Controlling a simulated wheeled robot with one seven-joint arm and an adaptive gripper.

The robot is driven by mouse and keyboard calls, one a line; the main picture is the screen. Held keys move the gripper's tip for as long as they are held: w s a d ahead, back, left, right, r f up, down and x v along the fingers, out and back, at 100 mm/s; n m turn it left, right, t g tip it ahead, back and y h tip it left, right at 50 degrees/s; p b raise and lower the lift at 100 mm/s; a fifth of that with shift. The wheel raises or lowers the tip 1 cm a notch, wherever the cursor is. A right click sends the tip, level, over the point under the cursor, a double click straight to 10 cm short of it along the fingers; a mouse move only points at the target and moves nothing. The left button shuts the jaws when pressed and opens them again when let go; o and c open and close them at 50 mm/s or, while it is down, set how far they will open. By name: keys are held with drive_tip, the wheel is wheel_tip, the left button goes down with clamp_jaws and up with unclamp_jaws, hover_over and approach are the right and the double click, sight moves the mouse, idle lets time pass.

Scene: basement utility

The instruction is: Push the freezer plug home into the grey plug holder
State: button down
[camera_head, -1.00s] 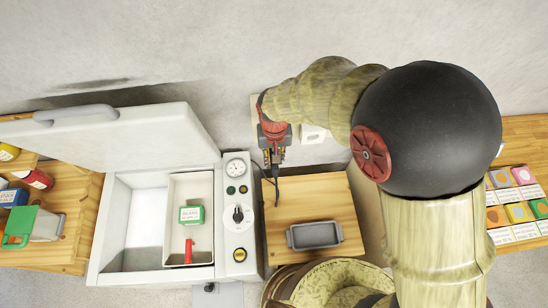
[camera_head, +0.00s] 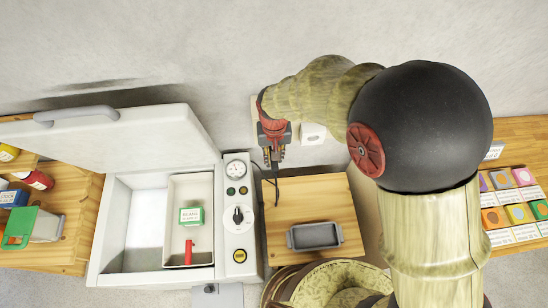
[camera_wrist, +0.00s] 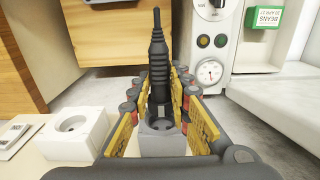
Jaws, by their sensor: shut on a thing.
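The black freezer plug (camera_wrist: 158,70), with its ribbed sleeve and cord, stands between the yellow-padded fingers of my gripper (camera_wrist: 160,104) in the wrist view. My gripper is shut on it. The grey plug holder (camera_wrist: 163,143) is a block directly behind the plug's lower end. The plug's front end meets or overlaps it in this view; how deep it sits cannot be told. In the head view my gripper (camera_head: 274,156) is by the wall, right of the freezer's control panel, and its cable (camera_head: 276,190) hangs down. The holder is hidden there by my gripper.
A white round socket (camera_wrist: 75,131) is beside the holder; it also shows in the head view (camera_head: 313,133). The open freezer (camera_head: 141,225) with dial panel (camera_head: 239,215) stands left. A wooden top (camera_head: 300,195) with a grey tray (camera_head: 314,236) lies below my gripper.

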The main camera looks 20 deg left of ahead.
drive_tip(key=shift+w+a, duration=0.1)
drive_tip(key=shift+w, duration=0.15)
drive_tip(key=shift+w+a, duration=0.15)
drive_tip(key=shift+w, duration=0.15)
drive_tip(key=shift+w+a, duration=0.3)
drive_tip(key=shift+w, duration=0.3)
drive_tip(key=shift+w+a, duration=0.2)
drive_tip(key=shift+w, duration=0.1)
drive_tip(key=shift+w, duration=0.1)
drive_tip(key=c, duration=1.6)
unclamp_jaws()
drive_tip(key=shift+r, duration=0.1)
wheel_tip(320, 180, up, 12)
drive_tip(key=shift+f, duration=0.1)
